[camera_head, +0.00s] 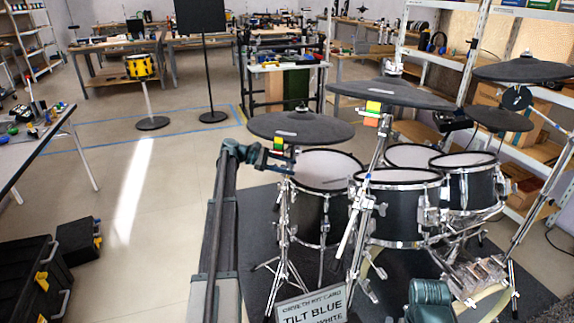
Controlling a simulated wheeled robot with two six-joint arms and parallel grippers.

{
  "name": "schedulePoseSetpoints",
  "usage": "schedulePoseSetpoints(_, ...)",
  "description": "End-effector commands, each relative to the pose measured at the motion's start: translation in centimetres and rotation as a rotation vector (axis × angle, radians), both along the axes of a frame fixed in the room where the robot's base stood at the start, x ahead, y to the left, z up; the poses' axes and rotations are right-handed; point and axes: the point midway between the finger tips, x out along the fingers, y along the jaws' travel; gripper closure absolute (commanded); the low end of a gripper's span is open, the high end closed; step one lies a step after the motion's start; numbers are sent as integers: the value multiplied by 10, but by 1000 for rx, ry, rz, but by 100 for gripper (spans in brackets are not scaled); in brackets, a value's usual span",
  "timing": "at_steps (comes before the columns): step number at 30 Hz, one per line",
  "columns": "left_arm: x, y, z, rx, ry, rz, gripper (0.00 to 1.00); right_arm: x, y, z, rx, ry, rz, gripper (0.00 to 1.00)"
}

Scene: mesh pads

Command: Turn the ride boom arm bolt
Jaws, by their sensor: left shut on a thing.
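A drum kit stands on a dark mat (262,235), with dark cymbals on chrome stands. My left gripper (289,161) is under the left cymbal (300,126), shut on a small part at the top of that cymbal's stand (284,215). Its jaws hide most of this part, so I cannot tell whether it is a bolt. A coloured block (278,144) sits just above the jaws. A similar red, yellow and green block (372,112) is under the larger middle cymbal (390,93). No boom arm bolt shows clearly. My right gripper is not in view.
A sign (312,306) reading "TILT BLUE" stands at the front of the mat. Drums (325,200) are close to the right of my left gripper. A right cymbal (525,70) overhangs the kit. The floor (120,190) to the left is mostly clear.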

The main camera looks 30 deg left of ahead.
Motion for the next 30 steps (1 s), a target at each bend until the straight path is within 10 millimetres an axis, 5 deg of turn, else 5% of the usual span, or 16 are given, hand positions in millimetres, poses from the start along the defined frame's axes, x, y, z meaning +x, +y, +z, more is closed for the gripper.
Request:
schedulePoseSetpoints(17, -2, -1, -2, 18, 6, -31, 100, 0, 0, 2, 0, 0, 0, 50)
schedulePoseSetpoints(18, -2, -1, -2, 18, 6, -31, 49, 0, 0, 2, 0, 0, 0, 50)
schedulePoseSetpoints(21, -1, -1, -2, 18, 5, -30, 31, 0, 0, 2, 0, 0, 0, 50)
schedulePoseSetpoints(23, -1, -1, -2, 17, 4, -29, 22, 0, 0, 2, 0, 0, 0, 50)
schedulePoseSetpoints(30, -1, 0, -1, 16, 4, -29, 22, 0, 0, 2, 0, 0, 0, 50)
